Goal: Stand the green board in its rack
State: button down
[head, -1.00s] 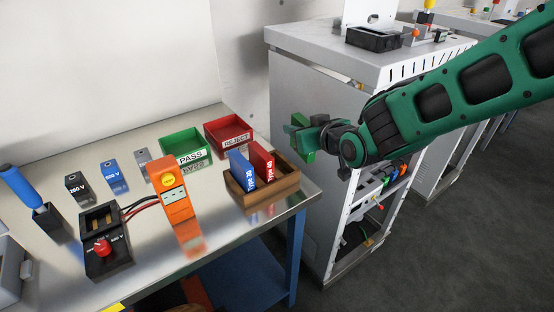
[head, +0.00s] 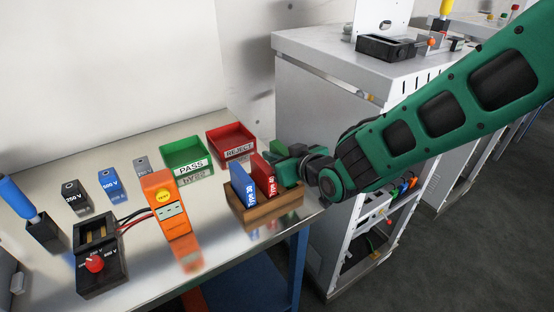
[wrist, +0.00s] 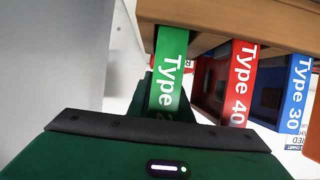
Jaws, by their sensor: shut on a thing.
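The green board (head: 281,147) is held in my gripper (head: 288,168) at the right end of the wooden rack (head: 268,210). In the wrist view the green board (wrist: 167,80) is upright in line with the other boards, its "Type" label partly covered by my gripper (wrist: 165,112). Its far end meets the rack's edge (wrist: 225,15) in that view; I cannot tell how deep it sits. A red "Type 40" board (head: 265,178) and a blue "Type 30" board (head: 241,185) stand in the rack to its left. My gripper hides the green board's lower part in the head view.
Behind the rack are a green PASS tray (head: 187,154) and a red REJECT tray (head: 232,142). An orange tester (head: 168,205) stands left of the rack. A grey cabinet (head: 310,110) is close on the right, past the table edge.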

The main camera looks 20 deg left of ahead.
jog(key=shift+f, duration=0.85)
jog(key=c, duration=1.6)
grip_release()
jog(key=shift+r, duration=0.1)
jog(key=shift+s+d+r, duration=0.15)
jog(key=shift+s+d, duration=0.05)
jog(key=shift+d, duration=0.05)
jog(key=v, duration=1.1)
jog(key=shift+s+d, duration=0.1)
jog(key=shift+d, duration=0.05)
